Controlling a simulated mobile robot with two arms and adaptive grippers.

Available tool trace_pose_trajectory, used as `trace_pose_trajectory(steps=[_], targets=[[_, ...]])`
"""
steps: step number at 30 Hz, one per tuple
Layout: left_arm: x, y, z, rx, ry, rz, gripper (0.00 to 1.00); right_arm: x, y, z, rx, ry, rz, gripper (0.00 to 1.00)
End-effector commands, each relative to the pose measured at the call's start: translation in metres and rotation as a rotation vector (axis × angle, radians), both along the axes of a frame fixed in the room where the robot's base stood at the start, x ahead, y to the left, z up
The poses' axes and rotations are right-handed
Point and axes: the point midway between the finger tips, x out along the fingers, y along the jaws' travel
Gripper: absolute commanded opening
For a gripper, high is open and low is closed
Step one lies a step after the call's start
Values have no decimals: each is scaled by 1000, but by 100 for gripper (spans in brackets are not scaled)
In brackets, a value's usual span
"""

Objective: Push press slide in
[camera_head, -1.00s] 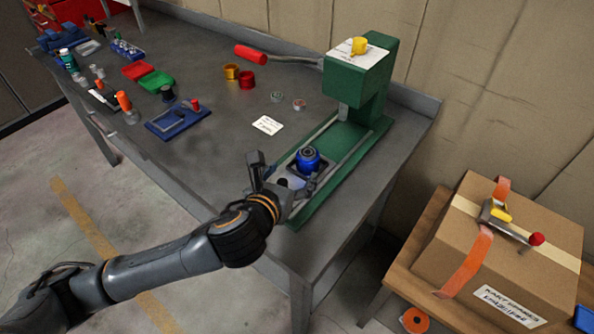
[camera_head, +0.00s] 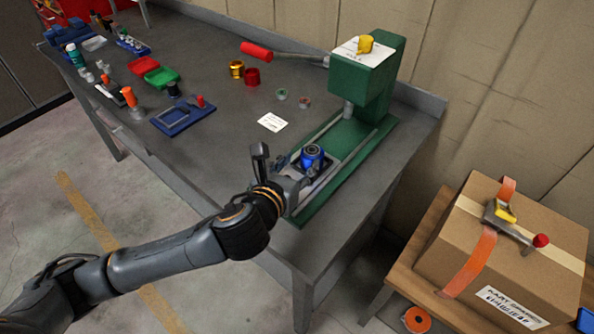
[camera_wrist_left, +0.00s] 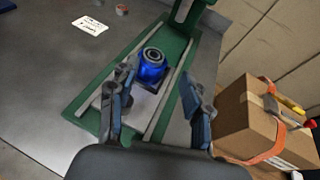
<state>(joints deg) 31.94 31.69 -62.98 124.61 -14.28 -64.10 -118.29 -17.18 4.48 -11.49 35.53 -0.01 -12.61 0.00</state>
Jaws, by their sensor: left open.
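The green press (camera_head: 370,75) stands at the right end of the grey bench, its red-handled lever (camera_head: 257,51) reaching left. Its slide (camera_head: 296,166), a grey plate between two rails, is at the front of the green base, out from under the ram. A blue cylindrical part (camera_head: 312,156) with a dark bearing-like ring on top sits on the slide; it also shows in the left wrist view (camera_wrist_left: 152,66). My left gripper (camera_head: 281,165) is at the slide's front end. In the left wrist view its fingers (camera_wrist_left: 160,105) are spread either side of the slide, with the blue part beyond them. My right gripper is not seen.
A white card (camera_head: 271,122), small rings and gold and red cups (camera_head: 252,76) lie left of the press. A blue tray (camera_head: 184,118) and red and green bins are farther left. A strapped cardboard box (camera_head: 505,240) stands at right.

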Motion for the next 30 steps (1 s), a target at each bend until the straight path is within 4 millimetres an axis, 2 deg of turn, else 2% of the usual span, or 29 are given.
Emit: trace_pose_trajectory(steps=[3,6,9,12,14,16,18,20,23,26,30], targets=[[19,-14,49,-108,-151,-61,47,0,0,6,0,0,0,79],[28,-33,103,-219,-315,-178,47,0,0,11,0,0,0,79],[24,-53,149,-291,-456,-338,47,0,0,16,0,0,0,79],[10,-73,180,-315,-548,-529,47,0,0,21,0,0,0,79],[0,-83,191,-305,-579,-647,47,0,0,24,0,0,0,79],[-13,-93,194,-270,-588,-787,47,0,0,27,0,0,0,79],[-23,-100,190,-212,-568,-919,47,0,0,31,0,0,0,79],[-29,-103,181,-147,-527,-1021,47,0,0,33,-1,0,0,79],[-34,-98,157,-8,-414,-1162,47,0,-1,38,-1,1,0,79],[-30,-81,127,153,-250,-1246,47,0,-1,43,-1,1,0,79],[-14,-34,88,387,40,-1256,47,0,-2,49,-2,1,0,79]])
